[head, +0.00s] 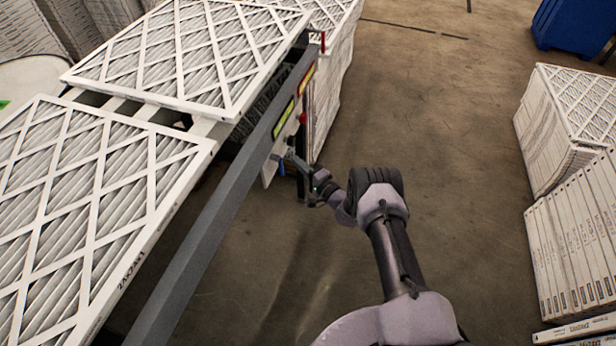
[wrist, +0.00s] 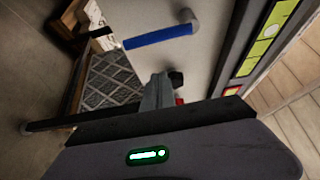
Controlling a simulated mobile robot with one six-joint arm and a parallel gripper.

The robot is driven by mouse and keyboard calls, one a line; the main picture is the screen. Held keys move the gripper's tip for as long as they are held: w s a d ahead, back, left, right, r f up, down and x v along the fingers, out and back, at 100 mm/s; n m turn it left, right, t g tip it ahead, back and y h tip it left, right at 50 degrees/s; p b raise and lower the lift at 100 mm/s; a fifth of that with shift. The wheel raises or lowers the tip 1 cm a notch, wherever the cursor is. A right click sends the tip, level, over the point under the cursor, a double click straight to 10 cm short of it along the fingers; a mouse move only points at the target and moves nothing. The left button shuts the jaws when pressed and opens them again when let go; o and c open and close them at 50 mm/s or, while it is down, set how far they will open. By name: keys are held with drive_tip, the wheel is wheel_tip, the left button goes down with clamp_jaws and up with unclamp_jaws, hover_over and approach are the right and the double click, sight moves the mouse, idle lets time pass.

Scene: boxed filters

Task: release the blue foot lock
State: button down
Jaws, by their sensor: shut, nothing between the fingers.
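The blue foot lock shows in the wrist view as a blue lever (wrist: 157,36) on a grey round pivot at its right end, against a pale panel. It lies nearly level in that picture, its left end slightly lower. In the head view only a small blue bit (head: 281,168) shows beside my gripper, below the dark rail. My gripper (head: 285,159) is shut and empty at the lock's side. In the wrist view its fingers (wrist: 163,88) point toward the lever with a visible gap in the picture; I cannot tell the depth between them.
A long dark rail (head: 225,200) with yellow-green and red labels runs beside framed filters (head: 90,190). Stacked filters (head: 565,120) stand at the right, with a blue bin (head: 570,25) behind. The floor between is clear.

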drive_tip(key=s+a, duration=0.2)
drive_tip(key=shift+s+a, duration=0.35)
drive_tip(key=shift+s+a+m+g+h+p, duration=0.1)
drive_tip(key=shift+s+m+g+h+p, duration=0.2)
drive_tip(key=shift+m+p, duration=0.25)
idle(0.3)
drive_tip(key=s+a+r+m+g+p, duration=0.1)
drive_tip(key=s+r+m+g, duration=0.2)
drive_tip(key=s+m+g, duration=0.2)
drive_tip(key=m+g, duration=0.2)
drive_tip(key=m, duration=0.2)
drive_tip(key=shift+a+r+p, duration=0.25)
drive_tip(key=shift+a+p, duration=0.15)
drive_tip(key=shift+r, duration=0.15)
idle(0.7)
